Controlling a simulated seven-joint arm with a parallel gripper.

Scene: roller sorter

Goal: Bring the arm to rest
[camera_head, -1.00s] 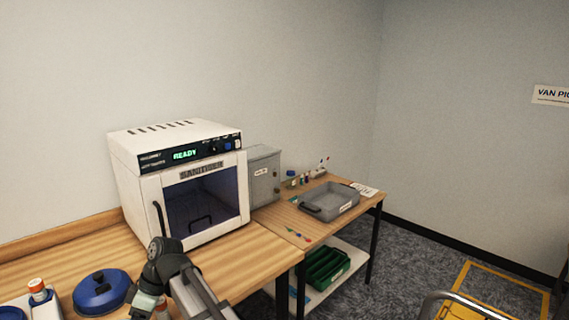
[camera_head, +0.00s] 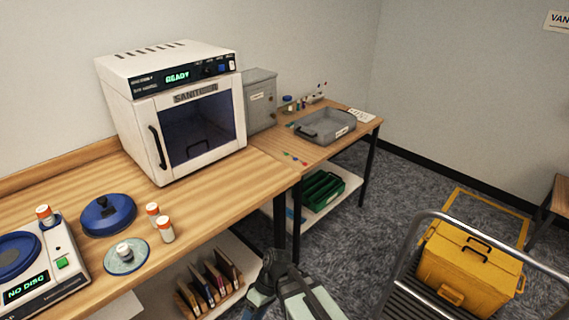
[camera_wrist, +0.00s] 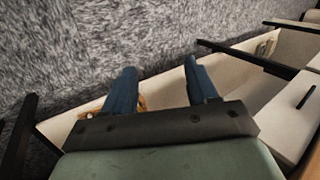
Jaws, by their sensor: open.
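My gripper shows in the wrist view (camera_wrist: 155,85), its two blue fingers apart with nothing between them. Carpet and a white shelf lie beyond the fingers. In the head view my arm (camera_head: 290,285) is at the bottom middle, in front of the bench's edge and low beside the lower shelf. The fingertips are hard to make out there. My gripper touches nothing that I can see.
The wooden bench (camera_head: 215,200) carries the sanitizer (camera_head: 150,100), a blue-lidded disc (camera_head: 107,214), small orange-capped bottles (camera_head: 166,230) and a machine reading NO DISC (camera_head: 62,268). A grey tray (camera_head: 325,127) stands farther back. A yellow case (camera_head: 465,265) and metal rail are right. Carpet between is free.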

